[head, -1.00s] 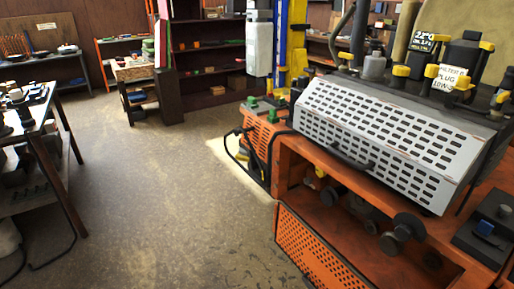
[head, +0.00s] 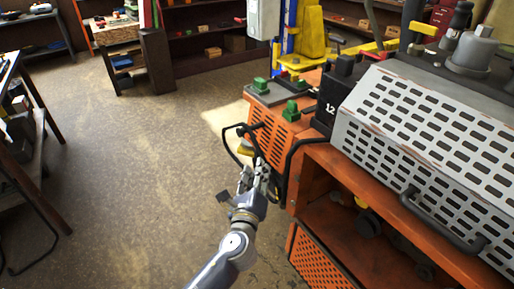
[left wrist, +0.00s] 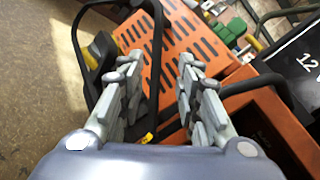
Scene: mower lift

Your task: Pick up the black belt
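The black belt appears to be the dark loop (head: 228,146) on the left side of the orange slotted cabinet (head: 272,138). In the left wrist view, a dark strap of this loop (left wrist: 157,40) runs down between the fingers of my left gripper (left wrist: 160,62). The gripper also shows in the head view (head: 254,168), right beside the cabinet's front. Its fingers are spread apart, and the strap does not look clamped. The lower part of the loop is partly hidden by the fingers. My right gripper is in neither view.
An orange bench (head: 345,165) with a grey perforated cover (head: 425,125) stands on the right. A bent black bar (head: 291,165) is just right of the gripper. Green-topped blocks (head: 291,110) sit on the cabinet. The floor (head: 130,170) to the left is clear.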

